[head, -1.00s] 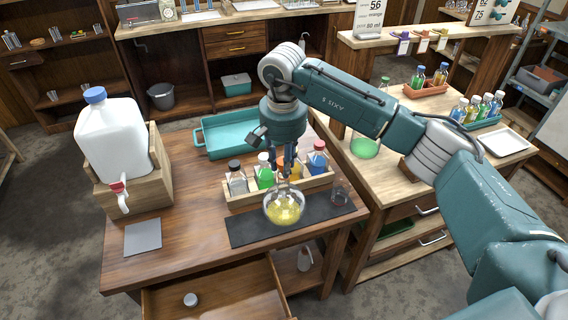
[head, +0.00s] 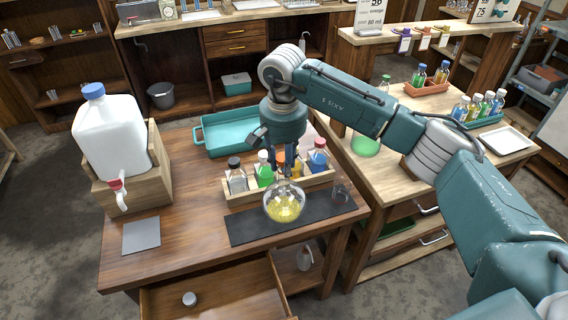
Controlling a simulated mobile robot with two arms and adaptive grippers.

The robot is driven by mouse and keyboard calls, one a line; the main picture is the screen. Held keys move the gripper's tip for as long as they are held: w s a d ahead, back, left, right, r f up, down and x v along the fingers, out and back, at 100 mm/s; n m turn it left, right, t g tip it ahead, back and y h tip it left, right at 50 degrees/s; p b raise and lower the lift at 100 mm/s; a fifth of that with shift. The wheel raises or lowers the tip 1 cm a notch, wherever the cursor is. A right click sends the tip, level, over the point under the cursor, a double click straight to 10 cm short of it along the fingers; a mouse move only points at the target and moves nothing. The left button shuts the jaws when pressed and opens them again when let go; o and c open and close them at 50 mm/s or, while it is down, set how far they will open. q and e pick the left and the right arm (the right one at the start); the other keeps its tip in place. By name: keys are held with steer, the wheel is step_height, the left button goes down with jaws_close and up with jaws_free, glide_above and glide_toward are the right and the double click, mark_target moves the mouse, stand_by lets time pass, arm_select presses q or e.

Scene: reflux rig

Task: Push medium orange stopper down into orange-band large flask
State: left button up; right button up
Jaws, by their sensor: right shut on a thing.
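The large round flask (head: 284,208) holds yellow liquid and stands on the dark mat on the wooden table. My right gripper (head: 282,172) points straight down right over the flask's neck, fingers closed together. What it holds is too small and too hidden by the fingers to make out; by its place at the neck it is taken as the orange stopper. The flask's neck and orange band cannot be made out either. My left gripper is not in view.
A wooden rack (head: 240,198) of capped bottles stands just behind the flask. A small clear glass (head: 340,193) is on the dark mat (head: 250,231) to the right. A teal tray (head: 225,142) and a white jug (head: 110,135) stand farther left. The front drawer (head: 225,295) is open.

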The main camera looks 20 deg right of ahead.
steer(key=shift+d+f, duration=0.1)
steer(key=shift+f, duration=0.1)
stand_by(0.3)
steer(key=shift+w+r+g+p, duration=0.1)
steer(key=shift+r+g+p, duration=0.1)
steer(key=shift+g+p, duration=0.2)
steer(key=shift+w+r+g+y+p, duration=0.25)
steer(key=shift+g+y+p, duration=0.1)
steer(key=shift+g, duration=0.15)
steer(key=shift+w+r, duration=0.1)
steer(key=shift+f+b, duration=0.5)
steer(key=shift+b, duration=0.15)
stand_by(1.4)
steer(key=shift+w, duration=0.1)
steer(key=o, duration=1.3)
steer(key=shift+r, duration=0.1)
